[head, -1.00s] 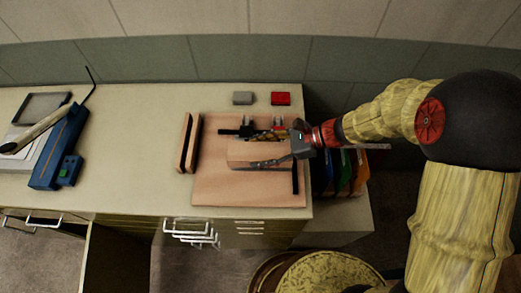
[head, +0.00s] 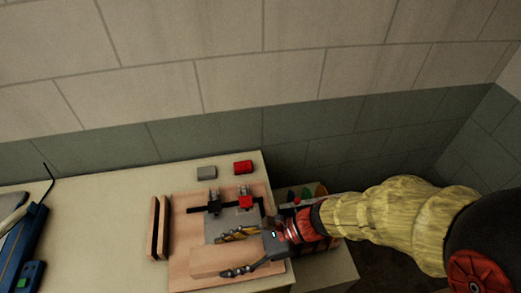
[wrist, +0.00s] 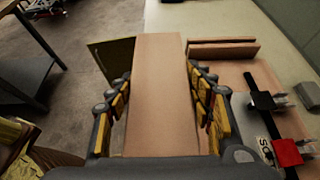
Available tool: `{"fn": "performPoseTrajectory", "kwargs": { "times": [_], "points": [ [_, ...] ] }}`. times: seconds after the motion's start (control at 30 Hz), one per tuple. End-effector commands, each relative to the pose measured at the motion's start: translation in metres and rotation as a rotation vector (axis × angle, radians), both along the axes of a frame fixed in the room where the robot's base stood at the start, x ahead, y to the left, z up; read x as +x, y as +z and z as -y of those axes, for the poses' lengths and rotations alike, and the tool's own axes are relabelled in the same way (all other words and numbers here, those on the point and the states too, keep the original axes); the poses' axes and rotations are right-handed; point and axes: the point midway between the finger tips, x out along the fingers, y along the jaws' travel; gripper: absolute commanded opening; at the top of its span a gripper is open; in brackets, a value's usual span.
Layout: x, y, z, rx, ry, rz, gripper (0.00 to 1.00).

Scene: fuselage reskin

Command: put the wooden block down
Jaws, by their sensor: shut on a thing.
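The wooden block (head: 222,262) is a long, plain, light-brown bar. In the head view it lies across the front part of the wooden board (head: 182,228). My gripper (head: 236,254) reaches in from the right and is shut on it. In the wrist view the block (wrist: 160,90) runs lengthwise between the yellow-padded fingers of my gripper (wrist: 160,108), which press on both sides. I cannot tell whether the block's underside touches the board. The fingers and palm hide its near end in the wrist view.
A grey plate (head: 222,225) with a black bar and red clamp (head: 246,202) lies on the board. Two upright wooden strips (head: 159,228) stand at its left. Grey (head: 207,172) and red (head: 243,167) blocks sit behind. Coloured folders (head: 312,190) stand to the right, below the tabletop.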

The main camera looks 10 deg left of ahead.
Motion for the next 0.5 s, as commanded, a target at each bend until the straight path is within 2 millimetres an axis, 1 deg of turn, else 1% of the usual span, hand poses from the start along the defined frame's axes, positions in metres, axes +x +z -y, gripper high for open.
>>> {"fn": "performPoseTrajectory", "kwargs": {
  "times": [0.07, 0.17, 0.2, 0.27, 0.3, 0.37, 0.4, 0.47, 0.5],
  "points": [
    [0.017, -0.002, -0.002, 0.000, -0.056, 0.001, 0.15],
    [0.051, -0.001, -0.007, 0.001, -0.164, 0.002, 0.15],
    [0.069, -0.001, -0.008, 0.001, -0.219, 0.003, 0.15],
    [0.097, 0.000, -0.007, 0.001, -0.312, 0.003, 0.15],
    [0.117, 0.001, -0.004, 0.002, -0.378, 0.002, 0.15],
    [0.145, 0.001, 0.004, 0.002, -0.472, 0.002, 0.15],
    [0.163, 0.001, 0.011, 0.001, -0.535, 0.003, 0.15],
    [0.189, 0.002, 0.023, 0.002, -0.630, 0.002, 0.15],
    [0.206, 0.002, 0.033, 0.001, -0.691, 0.001, 0.15]
  ]
}}
